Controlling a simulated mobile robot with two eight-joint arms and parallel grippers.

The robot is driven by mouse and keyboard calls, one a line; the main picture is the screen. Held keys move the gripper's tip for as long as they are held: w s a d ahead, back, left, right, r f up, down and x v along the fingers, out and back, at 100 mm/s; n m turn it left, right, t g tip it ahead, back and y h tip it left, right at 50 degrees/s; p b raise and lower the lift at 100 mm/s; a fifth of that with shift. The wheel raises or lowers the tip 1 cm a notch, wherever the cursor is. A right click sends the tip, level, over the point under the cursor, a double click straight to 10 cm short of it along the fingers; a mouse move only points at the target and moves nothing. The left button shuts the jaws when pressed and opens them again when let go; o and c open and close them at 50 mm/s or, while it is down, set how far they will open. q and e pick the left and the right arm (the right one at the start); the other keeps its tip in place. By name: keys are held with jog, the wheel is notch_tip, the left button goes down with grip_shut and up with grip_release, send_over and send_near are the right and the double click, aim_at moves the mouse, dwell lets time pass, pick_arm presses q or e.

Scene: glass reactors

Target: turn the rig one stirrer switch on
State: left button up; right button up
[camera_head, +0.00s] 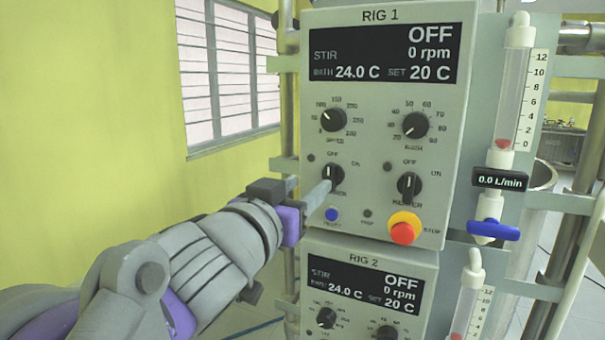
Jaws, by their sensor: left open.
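The rig one panel (383,110) fills the middle of the head view. Its stirrer switch (333,174) is a black rotary knob at the left, with its pointer upright toward OFF. The display (383,55) reads STIR OFF, 0 rpm, bath 24.0 C, set 20 C. My left gripper (324,187) comes in from the lower left, its grey fingers right at the knob's lower left side. I cannot tell whether they touch it. The gripper is open; the gap between the fingers is hard to see. The label under the switch is partly hidden. My right gripper is out of view.
The heater switch (409,185) sits to the right, also toward OFF. Below are a blue button (332,214) and a red stop button (403,230) on a yellow base. The rig two panel (372,262) is underneath. A flow meter with a blue valve (493,230) stands at the right.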

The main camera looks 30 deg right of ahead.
aim_at(328, 169)
pick_arm(q)
jog(key=p+x, duration=0.1)
jog(key=x, duration=0.9)
jog(key=shift+w+d+p, duration=0.1)
jog(key=shift+w+p, duration=0.05)
jog(key=shift+p, duration=0.25)
jog(key=shift+f, duration=0.1)
grip_shut()
